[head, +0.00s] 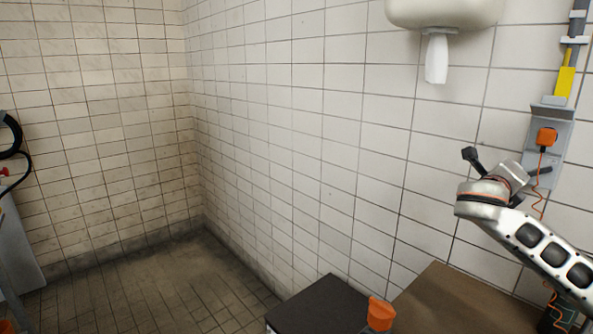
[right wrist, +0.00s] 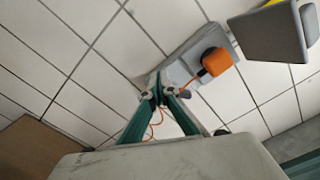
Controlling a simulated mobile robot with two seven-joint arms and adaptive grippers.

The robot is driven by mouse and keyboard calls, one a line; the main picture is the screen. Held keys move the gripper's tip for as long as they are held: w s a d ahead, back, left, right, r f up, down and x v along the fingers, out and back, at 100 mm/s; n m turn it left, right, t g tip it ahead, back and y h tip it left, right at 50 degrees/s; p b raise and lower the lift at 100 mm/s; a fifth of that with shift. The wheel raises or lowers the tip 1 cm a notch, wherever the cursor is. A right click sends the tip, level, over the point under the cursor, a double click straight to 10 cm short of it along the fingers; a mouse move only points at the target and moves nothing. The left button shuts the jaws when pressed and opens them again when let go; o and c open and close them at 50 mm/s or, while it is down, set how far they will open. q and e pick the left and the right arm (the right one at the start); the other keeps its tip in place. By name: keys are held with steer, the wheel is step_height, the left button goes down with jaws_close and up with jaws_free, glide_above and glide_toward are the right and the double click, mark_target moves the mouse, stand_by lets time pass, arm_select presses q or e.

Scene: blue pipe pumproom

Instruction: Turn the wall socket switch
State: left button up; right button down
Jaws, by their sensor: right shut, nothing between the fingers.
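The grey wall socket (head: 537,160) is on the tiled wall at the right of the head view, with an orange plug (head: 546,137) in it. In the right wrist view the socket (right wrist: 180,62) and plug (right wrist: 215,62) lie just beyond my fingertips. My right gripper (right wrist: 160,95) is shut and empty, its tips at the socket's lower end; I cannot tell if they touch. In the head view my right gripper (head: 540,172) is small, just below the plug. I cannot make out the switch clearly. My left gripper is not in view.
An orange cable (right wrist: 155,128) hangs from the plug near my fingers. A grey box (right wrist: 268,35) juts out above the plug. A brown tabletop (head: 455,302) and a dark box (head: 320,308) stand below. A white dispenser (head: 445,12) hangs above.

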steer(key=shift+v, duration=2.3)
steer(key=s+d+r+m, duration=0.3)
steer(key=s+d+m, duration=0.25)
steer(key=m, duration=1.25)
steer(key=shift+x, duration=2.65)
